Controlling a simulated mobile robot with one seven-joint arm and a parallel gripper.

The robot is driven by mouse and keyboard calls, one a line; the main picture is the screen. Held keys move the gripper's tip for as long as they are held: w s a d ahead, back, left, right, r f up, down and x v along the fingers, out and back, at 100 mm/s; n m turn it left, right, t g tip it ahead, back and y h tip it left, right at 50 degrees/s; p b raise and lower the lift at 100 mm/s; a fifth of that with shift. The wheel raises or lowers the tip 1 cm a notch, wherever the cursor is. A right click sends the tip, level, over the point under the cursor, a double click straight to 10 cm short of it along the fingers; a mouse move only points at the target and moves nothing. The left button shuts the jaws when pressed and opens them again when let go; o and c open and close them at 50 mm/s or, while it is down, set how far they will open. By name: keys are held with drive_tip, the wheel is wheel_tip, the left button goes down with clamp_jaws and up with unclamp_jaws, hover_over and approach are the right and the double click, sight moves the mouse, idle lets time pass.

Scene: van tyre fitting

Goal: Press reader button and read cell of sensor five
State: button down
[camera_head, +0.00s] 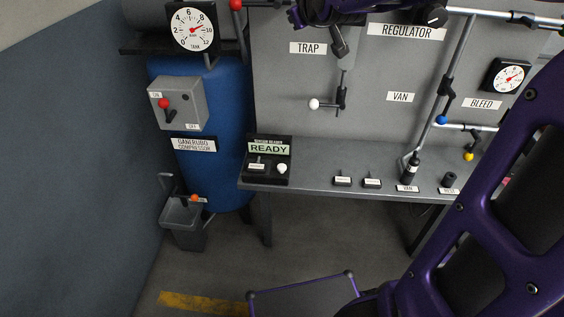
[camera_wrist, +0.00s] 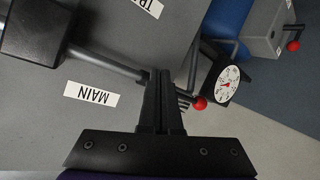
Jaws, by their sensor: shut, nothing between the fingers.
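The sensor reader (camera_head: 251,165) is a black unit at the left end of the grey bench, with a lit display (camera_head: 268,148) showing READY. A white round button (camera_head: 282,168) is on its front right. A small white-labelled piece (camera_head: 257,166) is at its left; its lettering is too small to read. Two similar labelled pieces, one at left (camera_head: 342,181) and one at right (camera_head: 372,183), lie mid-bench; I cannot tell which is sensor five. My gripper (camera_wrist: 163,100) is shut and empty, near the MAIN label (camera_wrist: 91,94) and a red-knobbed lever (camera_wrist: 199,103). It is well above the reader.
A dark cylinder (camera_head: 411,163) stands at the VAN label and a short holder (camera_head: 449,181) is to its right. The panel bears a white-knobbed lever (camera_head: 315,104), pipes and gauges. A blue compressor tank (camera_head: 213,105) and grey bin (camera_head: 184,222) are left.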

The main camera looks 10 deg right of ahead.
drive_tip(key=f+m, duration=0.2)
drive_tip(key=m+g+y+p, duration=0.3)
drive_tip(key=m+g, duration=0.2)
drive_tip(key=m, duration=2)
hover_over(285, 168)
wheel_tip(285, 168, down, 24)
drive_tip(key=shift+s+f, duration=0.1)
drive_tip(key=shift+f, duration=0.1)
wheel_tip(285, 168, down, 9)
drive_tip(key=b, duration=0.7)
drive_tip(key=shift+r, duration=0.2)
